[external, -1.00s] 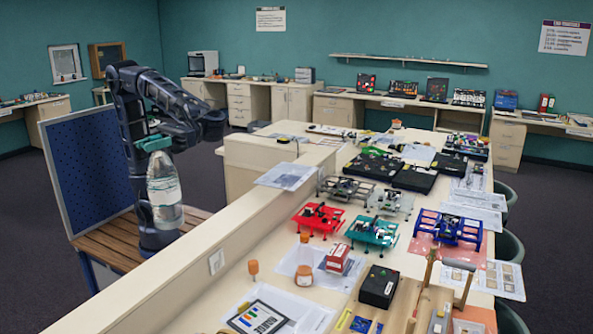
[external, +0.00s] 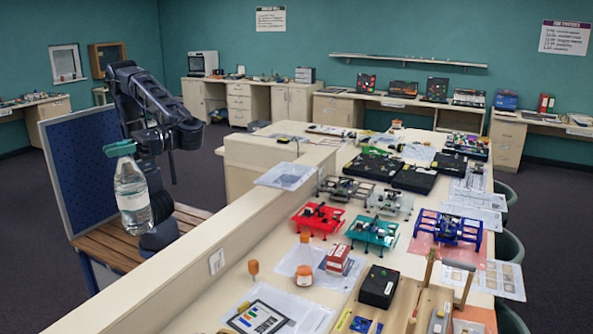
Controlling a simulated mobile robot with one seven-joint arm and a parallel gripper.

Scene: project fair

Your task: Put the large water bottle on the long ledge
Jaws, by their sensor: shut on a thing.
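The large water bottle (external: 132,196) is clear with a pale label and hangs nearly upright, tilted slightly. My gripper (external: 120,149) is shut on its top end; the fingers are small in this view and the exact contact is hard to see. The long ledge (external: 205,247) is the raised cream top running diagonally from the lower left to the middle. The bottle is in the air to the left of the ledge, apart from it in the picture, in front of my arm and the wooden slatted surface.
White papers (external: 286,176) lie at the ledge's far end. The nearer ledge stretch looks bare. Right of it, the lower table (external: 268,262) holds a red frame (external: 318,220), a teal frame (external: 372,232) and an orange-topped container (external: 304,274). A blue pegboard (external: 82,170) stands behind the bottle.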

